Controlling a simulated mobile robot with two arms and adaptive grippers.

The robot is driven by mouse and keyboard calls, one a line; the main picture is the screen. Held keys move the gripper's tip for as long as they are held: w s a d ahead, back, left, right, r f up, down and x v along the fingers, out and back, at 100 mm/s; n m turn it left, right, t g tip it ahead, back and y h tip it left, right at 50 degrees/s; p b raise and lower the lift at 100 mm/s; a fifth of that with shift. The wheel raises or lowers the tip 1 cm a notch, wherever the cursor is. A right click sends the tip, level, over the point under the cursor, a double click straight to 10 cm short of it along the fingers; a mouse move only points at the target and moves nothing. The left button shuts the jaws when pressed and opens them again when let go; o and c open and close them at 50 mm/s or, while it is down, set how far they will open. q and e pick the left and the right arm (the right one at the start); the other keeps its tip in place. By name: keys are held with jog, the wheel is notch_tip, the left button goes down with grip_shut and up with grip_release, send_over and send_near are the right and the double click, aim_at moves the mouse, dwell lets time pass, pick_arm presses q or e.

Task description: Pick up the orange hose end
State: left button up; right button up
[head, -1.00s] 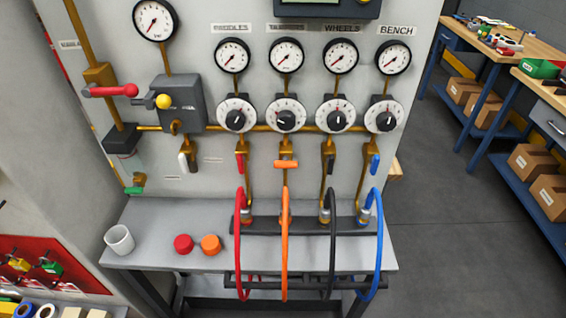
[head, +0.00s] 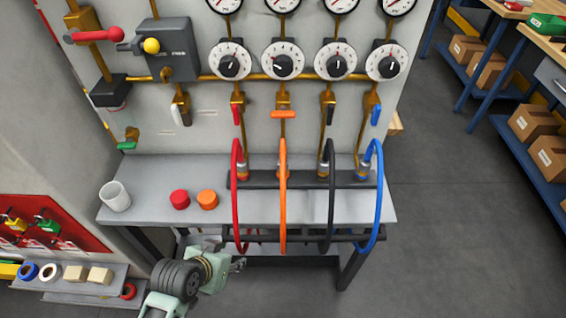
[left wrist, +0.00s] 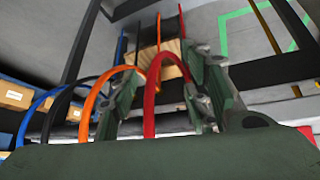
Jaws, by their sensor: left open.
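The orange hose (head: 283,210) arches from a fitting on the bench's rear rail down over the front edge, between the red hose (head: 236,210) and the black hose (head: 332,210). My left gripper (head: 240,264) is low in front of the bench, left of the orange hose's lower part. It is open and empty. In the left wrist view, my left gripper (left wrist: 165,95) has its fingers spread, with the red hose (left wrist: 150,105) showing between them and the orange hose (left wrist: 92,105) by the left finger. Whether it touches either hose I cannot tell. My right gripper is out of view.
The blue hose (head: 378,210) hangs at the right. A white cup (head: 115,196), a red cap (head: 180,199) and an orange cap (head: 208,199) stand on the bench's left part. A front rail (head: 300,235) runs below the bench edge. Floor at the right is clear.

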pick_arm(q)
notch_tip(320, 180, up, 6)
jog(key=w+d+r+m+t+h, duration=0.1)
jog(key=w+d, duration=0.1)
jog(key=w, duration=0.1)
jog(key=m+t+h, duration=0.2)
jog(key=t+h, duration=0.2)
send_near(281, 161)
jog(key=x, duration=0.3)
jog(key=p+x, duration=0.1)
jog(key=x, duration=0.3)
jog(key=shift+w+d+f, duration=0.2)
jog(key=shift+w+d, duration=0.05)
jog(key=shift+w, duration=0.05)
jog(key=shift+w+d+f, duration=0.2)
jog(key=shift+w+f, duration=0.1)
jog(key=shift+w, duration=0.1)
jog(key=shift+c, duration=0.4)
grip_shut()
